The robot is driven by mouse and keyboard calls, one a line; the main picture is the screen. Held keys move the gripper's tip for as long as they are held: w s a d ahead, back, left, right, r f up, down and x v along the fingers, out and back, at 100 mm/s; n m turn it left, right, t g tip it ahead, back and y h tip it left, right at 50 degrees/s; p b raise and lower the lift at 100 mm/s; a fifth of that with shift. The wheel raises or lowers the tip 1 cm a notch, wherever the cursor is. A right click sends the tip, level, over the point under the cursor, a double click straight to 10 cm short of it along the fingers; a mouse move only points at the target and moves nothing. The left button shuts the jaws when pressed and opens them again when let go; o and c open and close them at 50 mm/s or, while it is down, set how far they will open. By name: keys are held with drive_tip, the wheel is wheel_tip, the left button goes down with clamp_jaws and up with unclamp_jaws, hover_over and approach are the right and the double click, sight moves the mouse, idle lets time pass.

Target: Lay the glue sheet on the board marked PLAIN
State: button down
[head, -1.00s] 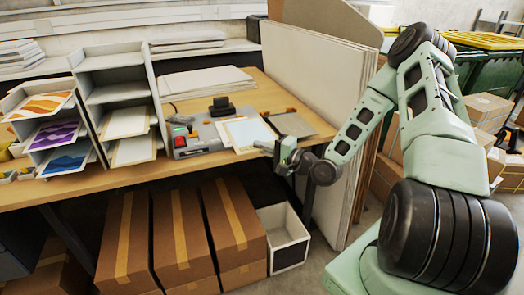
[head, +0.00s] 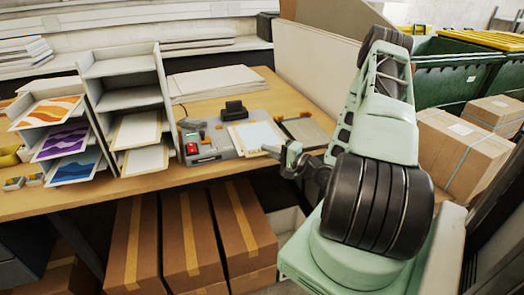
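A pale blue sheet (head: 257,134), which may be the glue sheet, lies over a cream-edged board (head: 236,139) at the right of the laminator (head: 208,141). I cannot read the word PLAIN on any board in view. My gripper (head: 272,150) is at the front right edge of the pale blue sheet, low over the table. Its fingers are too small to tell whether they are open or shut, or touch the sheet. Cream-edged pale boards (head: 137,130) lie in the right-hand rack (head: 124,68).
A grey flat board (head: 307,132) lies right of the sheet. The left rack holds orange, purple and blue prints (head: 62,142). White sheets (head: 215,83) are stacked at the table's back. Cardboard boxes (head: 190,240) stand under the table (head: 270,97); more boxes (head: 465,150) stand right.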

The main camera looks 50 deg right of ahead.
drive_tip(key=w+d+f+b, duration=0.2)
drive_tip(key=w+f+b, duration=0.1)
drive_tip(key=f+b, duration=0.1)
drive_tip(key=shift+w+d+f, duration=0.15)
drive_tip(key=shift+w+f, duration=0.2)
drive_tip(key=shift+f, duration=0.25)
drive_tip(key=shift+f, duration=0.2)
idle(0.9)
drive_tip(key=c, duration=1.6)
unclamp_jaws()
drive_tip(key=shift+s, duration=0.15)
drive_tip(key=s+b, duration=0.1)
drive_tip(key=s, duration=0.4)
drive_tip(key=s+d+b, duration=0.1)
drive_tip(key=s, duration=0.5)
drive_tip(key=s+b, duration=0.2)
drive_tip(key=s, duration=0.4)
drive_tip(key=shift+d, duration=0.15)
